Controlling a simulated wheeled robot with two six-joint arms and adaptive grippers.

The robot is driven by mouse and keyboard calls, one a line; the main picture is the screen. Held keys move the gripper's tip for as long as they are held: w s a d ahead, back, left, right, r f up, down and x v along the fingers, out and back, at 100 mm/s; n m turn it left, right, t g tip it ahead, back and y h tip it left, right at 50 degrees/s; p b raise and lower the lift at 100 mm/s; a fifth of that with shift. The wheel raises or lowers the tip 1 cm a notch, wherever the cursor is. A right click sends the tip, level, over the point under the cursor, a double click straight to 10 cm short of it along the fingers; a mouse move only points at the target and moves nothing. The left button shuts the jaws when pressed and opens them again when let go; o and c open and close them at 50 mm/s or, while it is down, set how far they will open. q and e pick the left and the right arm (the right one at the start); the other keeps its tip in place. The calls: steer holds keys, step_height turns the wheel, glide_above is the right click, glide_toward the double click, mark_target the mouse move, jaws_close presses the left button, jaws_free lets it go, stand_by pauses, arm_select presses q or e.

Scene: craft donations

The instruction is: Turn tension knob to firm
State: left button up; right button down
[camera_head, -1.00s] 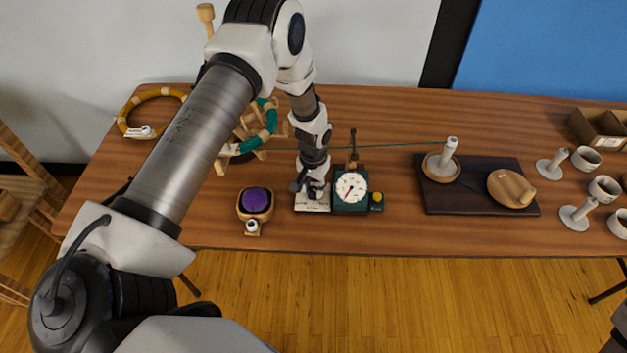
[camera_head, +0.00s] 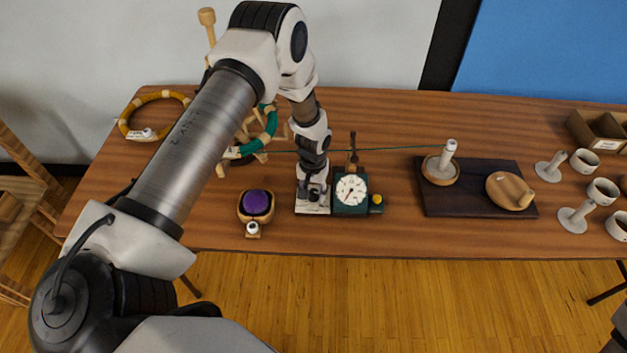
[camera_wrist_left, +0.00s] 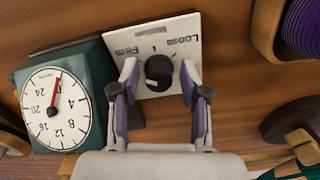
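The black tension knob (camera_wrist_left: 158,72) sits on a white plate (camera_wrist_left: 182,30) marked "Firm" and "Loose", upside down in the left wrist view. The plate also shows in the head view (camera_head: 312,209), left of the dial box. My left gripper (camera_wrist_left: 159,78) is open, pointing down, with one finger on each side of the knob. Small gaps seem to show between the fingers and the knob; I cannot tell whether either touches. In the head view my left gripper (camera_head: 315,194) hides the knob. My right gripper is not in view.
A dark green box with a white dial (camera_head: 351,189) stands right beside the plate. A wooden bowl with purple yarn (camera_head: 256,202) is to the left. A green strand runs behind to a spindle (camera_head: 448,154) on a dark board (camera_head: 472,205). White cups (camera_head: 586,160) stand far right.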

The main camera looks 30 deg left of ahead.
mark_target(313, 192)
arm_select(q)
steer(key=shift+w+r, duration=0.1)
steer(key=shift+w, duration=0.1)
steer(key=shift+r, duration=0.15)
step_height(313, 192, up, 12)
steer(key=shift+f, duration=0.2)
stand_by(0.3)
